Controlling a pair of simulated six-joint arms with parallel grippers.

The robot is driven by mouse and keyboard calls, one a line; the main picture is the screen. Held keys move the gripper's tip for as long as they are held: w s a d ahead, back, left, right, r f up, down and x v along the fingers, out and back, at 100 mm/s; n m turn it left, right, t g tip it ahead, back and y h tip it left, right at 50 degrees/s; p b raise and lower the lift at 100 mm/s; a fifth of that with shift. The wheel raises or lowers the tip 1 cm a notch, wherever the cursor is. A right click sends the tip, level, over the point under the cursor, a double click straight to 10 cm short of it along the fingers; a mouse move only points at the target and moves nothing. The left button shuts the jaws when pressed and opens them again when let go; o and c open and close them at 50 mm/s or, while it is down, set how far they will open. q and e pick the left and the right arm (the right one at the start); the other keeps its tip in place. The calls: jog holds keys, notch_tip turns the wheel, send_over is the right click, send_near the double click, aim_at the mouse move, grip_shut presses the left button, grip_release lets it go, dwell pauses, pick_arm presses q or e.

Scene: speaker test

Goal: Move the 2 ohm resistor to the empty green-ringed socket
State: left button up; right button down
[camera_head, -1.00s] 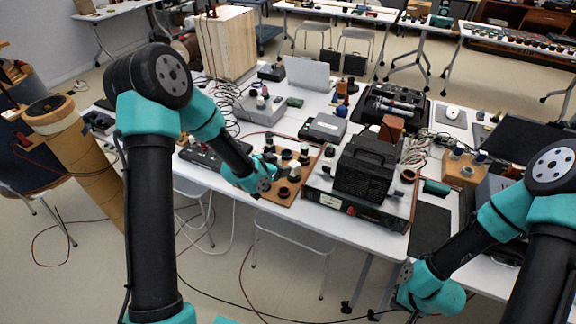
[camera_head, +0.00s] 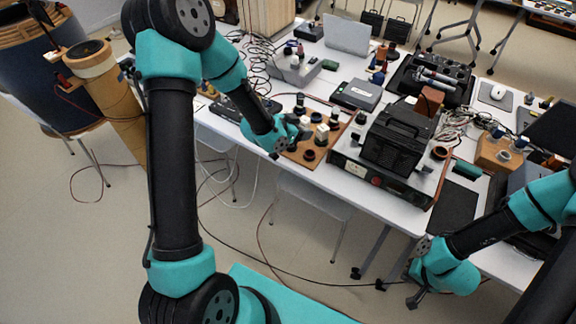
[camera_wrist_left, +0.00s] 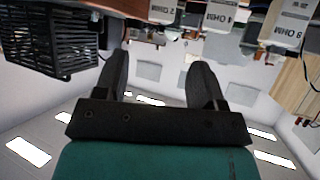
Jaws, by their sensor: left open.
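The 2 ohm resistor (camera_wrist_left: 163,11) is a white block labelled "2 OHM", upside down at the top of the left wrist view. Similar white blocks beside it include one labelled "8 OHM" (camera_wrist_left: 287,25). In the head view, a wooden board (camera_head: 292,153) carries small white blocks and dark round sockets; labels and a green ring cannot be made out. My left gripper (camera_head: 290,138) is at the board's left edge. Its fingers (camera_wrist_left: 158,75) are apart and empty, short of the blocks. My right gripper (camera_head: 414,292) is low, in front of the table, away from the board; its opening is unclear.
A black boxy device (camera_head: 398,142) stands just right of the board and shows as a dark grille (camera_wrist_left: 48,42) in the left wrist view. Coiled cables (camera_head: 262,65) lie behind my left arm.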

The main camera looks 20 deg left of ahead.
pick_arm(q)
jog(key=s+f+n+g, duration=0.1)
jog(key=s+f, duration=0.2)
jog(key=f, duration=0.1)
jog(key=s+d+f+n+g, duration=0.1)
jog(key=s+f, duration=0.2)
jog(key=s+f+n+g+y, duration=0.1)
jog(key=s+f+g, duration=0.1)
jog(key=s+f, duration=0.1)
jog(key=shift+s+d+f+n, duration=0.1)
jog(key=shift+s+f+n, duration=0.1)
jog(key=shift+f, duration=0.25)
jog(key=shift+s+d+f+n, duration=0.1)
jog(key=shift+s+f+n, duration=0.1)
jog(key=shift+f, duration=0.2)
jog(key=s+d+f+n+g+y, duration=0.1)
jog(key=s+f+n+g, duration=0.3)
jog(key=s, duration=1.1)
notch_tip(320, 180, down, 4)
jog(key=shift+s+d+r+g, duration=0.2)
jog(key=shift+d+g, duration=0.1)
jog(key=shift+g, duration=0.6)
